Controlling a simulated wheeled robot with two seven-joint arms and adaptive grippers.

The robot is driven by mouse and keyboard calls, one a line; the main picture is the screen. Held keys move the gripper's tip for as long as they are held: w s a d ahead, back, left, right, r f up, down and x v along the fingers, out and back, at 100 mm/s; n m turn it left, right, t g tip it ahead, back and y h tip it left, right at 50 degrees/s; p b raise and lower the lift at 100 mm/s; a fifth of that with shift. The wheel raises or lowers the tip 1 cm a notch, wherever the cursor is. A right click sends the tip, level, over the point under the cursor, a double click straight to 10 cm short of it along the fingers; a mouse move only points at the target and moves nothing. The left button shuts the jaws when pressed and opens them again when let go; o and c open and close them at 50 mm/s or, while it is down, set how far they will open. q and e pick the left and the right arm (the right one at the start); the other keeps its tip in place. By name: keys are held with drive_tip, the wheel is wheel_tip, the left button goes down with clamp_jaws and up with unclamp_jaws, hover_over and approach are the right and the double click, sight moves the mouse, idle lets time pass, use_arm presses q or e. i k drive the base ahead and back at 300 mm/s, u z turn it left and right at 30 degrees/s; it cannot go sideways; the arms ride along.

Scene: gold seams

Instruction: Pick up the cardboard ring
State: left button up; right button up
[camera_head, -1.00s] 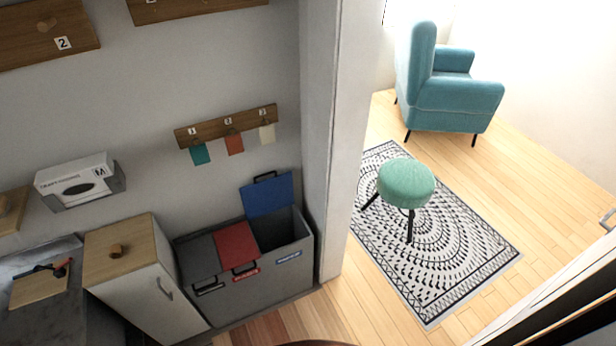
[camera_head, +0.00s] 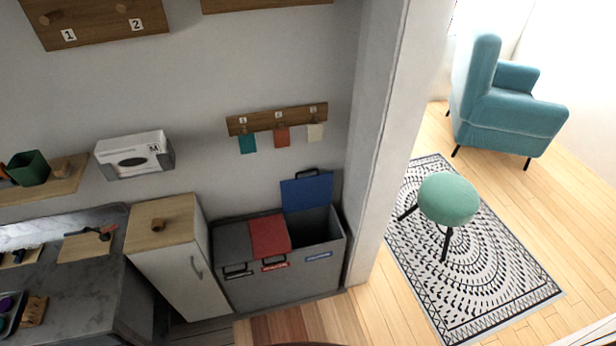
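A small brown, round piece (camera_head: 158,225), which may be the cardboard ring, sits on the wooden top of a white cabinet (camera_head: 180,283). It is too small for me to tell whether it is hollow. Another small brown object (camera_head: 58,166) is on the wall shelf at the left, beside a dark green cup (camera_head: 28,168). Neither of my grippers shows in the head view.
A grey counter (camera_head: 85,290) with a board (camera_head: 88,246) and small tools is left of the cabinet. Sorting bins (camera_head: 285,275) stand right of it, the blue lid (camera_head: 307,192) raised. A green stool (camera_head: 448,198) stands on a patterned rug (camera_head: 490,270).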

sight(157, 225)
drive_tip(key=u, duration=1.3)
